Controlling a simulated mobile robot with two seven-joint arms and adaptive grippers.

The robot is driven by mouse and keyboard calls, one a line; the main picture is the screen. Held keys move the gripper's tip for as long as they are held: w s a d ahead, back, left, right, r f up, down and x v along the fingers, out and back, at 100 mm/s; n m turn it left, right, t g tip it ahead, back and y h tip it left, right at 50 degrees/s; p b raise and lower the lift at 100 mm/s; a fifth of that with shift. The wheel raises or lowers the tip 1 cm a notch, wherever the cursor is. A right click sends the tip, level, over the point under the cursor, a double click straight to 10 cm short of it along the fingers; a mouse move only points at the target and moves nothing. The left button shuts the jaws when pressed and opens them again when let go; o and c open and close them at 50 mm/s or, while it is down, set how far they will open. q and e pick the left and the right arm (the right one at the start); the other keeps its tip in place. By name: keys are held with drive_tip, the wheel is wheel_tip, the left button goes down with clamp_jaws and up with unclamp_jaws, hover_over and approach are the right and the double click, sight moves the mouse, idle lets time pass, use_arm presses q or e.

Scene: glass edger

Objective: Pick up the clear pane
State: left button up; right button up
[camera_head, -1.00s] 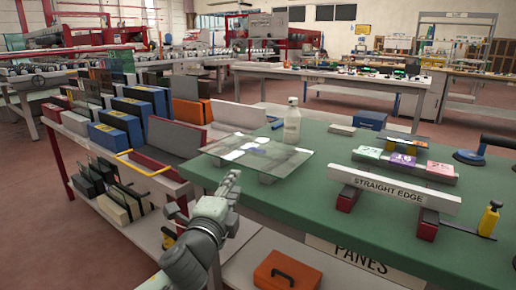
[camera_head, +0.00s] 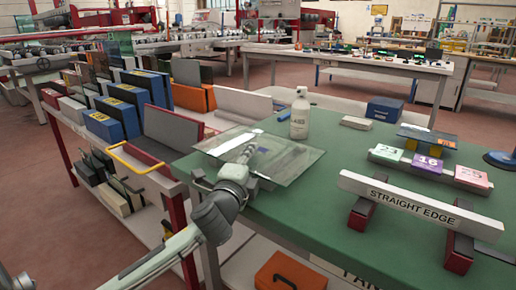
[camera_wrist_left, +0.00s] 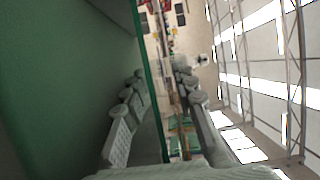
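The clear pane (camera_head: 285,165) lies flat, raised a little above the green bench top, near its left end. My left gripper (camera_head: 246,155) is at the pane's near left edge, with its fingers pointing inward along the bench. In the left wrist view the pane's green edge (camera_wrist_left: 152,85) runs edge-on between the two fingers of the left gripper (camera_wrist_left: 155,95). The fingers stand apart, one on each side of the glass, with gaps showing. The supports under the pane are mostly hidden. My right gripper is not in view.
A white bottle (camera_head: 300,115) stands just behind the pane. A straight edge (camera_head: 420,207) on red blocks and numbered blocks (camera_head: 428,165) are to the right. A rack of binders and panels (camera_head: 120,115) stands left. The bench front (camera_head: 310,225) is clear.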

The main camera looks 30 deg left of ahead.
use_arm(q)
drive_tip(key=shift+x, duration=1.2)
clamp_jaws()
drive_tip(key=shift+r, duration=0.1)
